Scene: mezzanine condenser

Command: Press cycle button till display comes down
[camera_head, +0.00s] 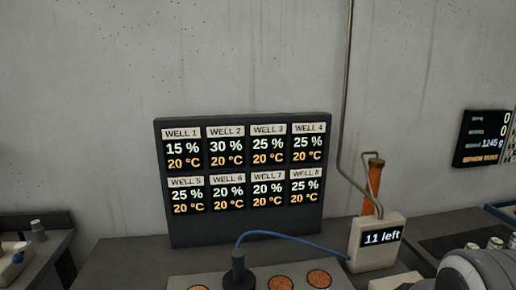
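A small off-white box (374,256) stands upright on the grey bench at right of centre. Its dark display (381,237) reads "11 left". A blue cable runs from the box's lower left to a dark cylindrical probe. I cannot make out a cycle button; the lower part of the bench is cut off by the frame. A pale rounded part at the bottom right corner looks like my arm. My gripper is not in view.
A dark panel (246,228) shows percentages and 20 °C for several wells. The dark probe (238,272) stands in a grey block with round brown-topped wells (319,279). An orange tube (374,185) and thin pipe rise behind the box. A wall screen (482,138) hangs right.

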